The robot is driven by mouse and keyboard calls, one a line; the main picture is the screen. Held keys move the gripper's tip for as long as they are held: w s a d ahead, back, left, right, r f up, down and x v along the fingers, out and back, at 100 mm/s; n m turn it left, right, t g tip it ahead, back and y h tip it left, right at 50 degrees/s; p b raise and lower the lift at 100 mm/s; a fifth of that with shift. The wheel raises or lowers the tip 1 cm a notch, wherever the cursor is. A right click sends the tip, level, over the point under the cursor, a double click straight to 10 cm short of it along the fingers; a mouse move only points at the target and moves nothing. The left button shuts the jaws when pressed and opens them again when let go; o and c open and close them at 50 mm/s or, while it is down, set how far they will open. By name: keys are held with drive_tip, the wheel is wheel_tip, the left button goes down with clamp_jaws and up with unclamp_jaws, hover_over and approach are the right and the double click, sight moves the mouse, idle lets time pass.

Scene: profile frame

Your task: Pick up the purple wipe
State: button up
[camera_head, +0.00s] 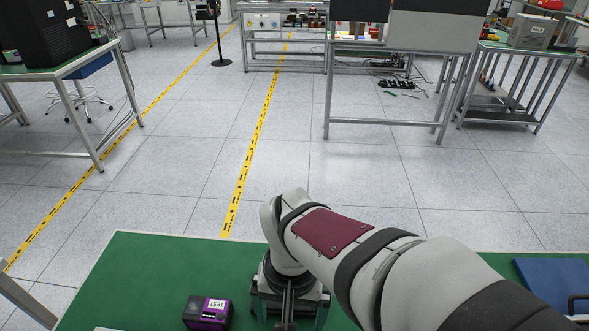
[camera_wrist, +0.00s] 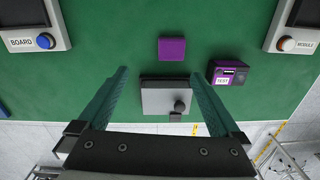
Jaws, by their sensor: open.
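The purple wipe (camera_wrist: 172,48) is a flat purple square lying on the green table in the wrist view, just beyond my fingertips. In the head view I cannot see it. My gripper (camera_wrist: 158,74) is open and empty, with one teal finger on each side. The wipe lies ahead of the gap between the fingers, slightly right of its middle. It looks apart from both fingers.
A grey device (camera_wrist: 160,102) with a dark knob shows between my fingers. A black and purple TEST box (camera_wrist: 226,73) is right of the wipe. BOARD (camera_wrist: 35,28) and MODULE (camera_wrist: 296,28) units flank the green table (camera_head: 150,265). Bare green surrounds the wipe.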

drive_tip(key=s+d+r+m+y, duration=0.1)
drive_tip(key=s+d+m, duration=0.3)
drive_tip(key=s+d, duration=0.5)
drive_tip(key=shift+s+r+m+y, duration=0.3)
drive_tip(key=shift+s+r, duration=0.3)
drive_tip(key=shift+s, duration=0.45)
drive_tip(key=shift+d, duration=0.1)
